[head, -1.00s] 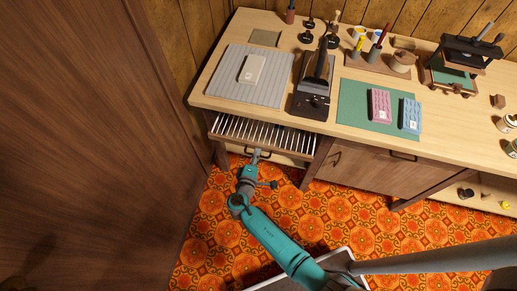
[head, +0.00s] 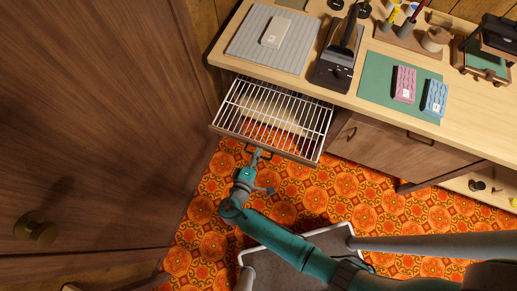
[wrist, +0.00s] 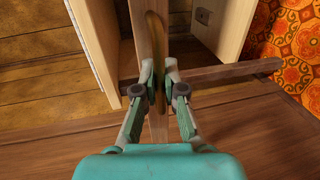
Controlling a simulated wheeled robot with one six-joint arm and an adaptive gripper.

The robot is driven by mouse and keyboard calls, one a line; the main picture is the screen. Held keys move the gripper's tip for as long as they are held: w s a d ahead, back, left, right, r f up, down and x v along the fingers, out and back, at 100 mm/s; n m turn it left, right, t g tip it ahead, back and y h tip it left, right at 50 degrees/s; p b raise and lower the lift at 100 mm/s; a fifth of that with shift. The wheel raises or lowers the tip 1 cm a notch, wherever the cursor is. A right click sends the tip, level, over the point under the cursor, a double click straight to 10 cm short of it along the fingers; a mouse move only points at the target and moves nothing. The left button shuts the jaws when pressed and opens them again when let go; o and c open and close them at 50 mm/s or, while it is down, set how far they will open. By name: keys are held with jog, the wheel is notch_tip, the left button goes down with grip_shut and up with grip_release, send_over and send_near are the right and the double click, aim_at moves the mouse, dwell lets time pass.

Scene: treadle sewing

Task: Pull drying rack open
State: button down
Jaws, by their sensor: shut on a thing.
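The drying rack (head: 283,112) is a pull-out drawer frame with white wire bars, under the left end of the workbench. It stands well out from the bench, and the orange floor shows through its bars. My gripper (head: 256,157) is at the middle of the rack's wooden front rail. In the wrist view my gripper (wrist: 160,88) has its two fingers shut on either side of the brass-coloured handle (wrist: 155,50) on that rail. The fingers cover part of the handle.
The wooden workbench (head: 340,105) carries a grey ribbed mat (head: 253,45), a black press (head: 336,68), a green mat (head: 380,80) and pink and blue blocks. A brown door (head: 90,120) with a round knob (head: 36,230) stands close on the left. Patterned floor lies open in front.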

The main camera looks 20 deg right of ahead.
jog(key=c, duration=1.5)
grip_release()
jog(key=shift+a, duration=0.1)
jog(key=v, duration=1.2)
jog(key=shift+f, duration=0.1)
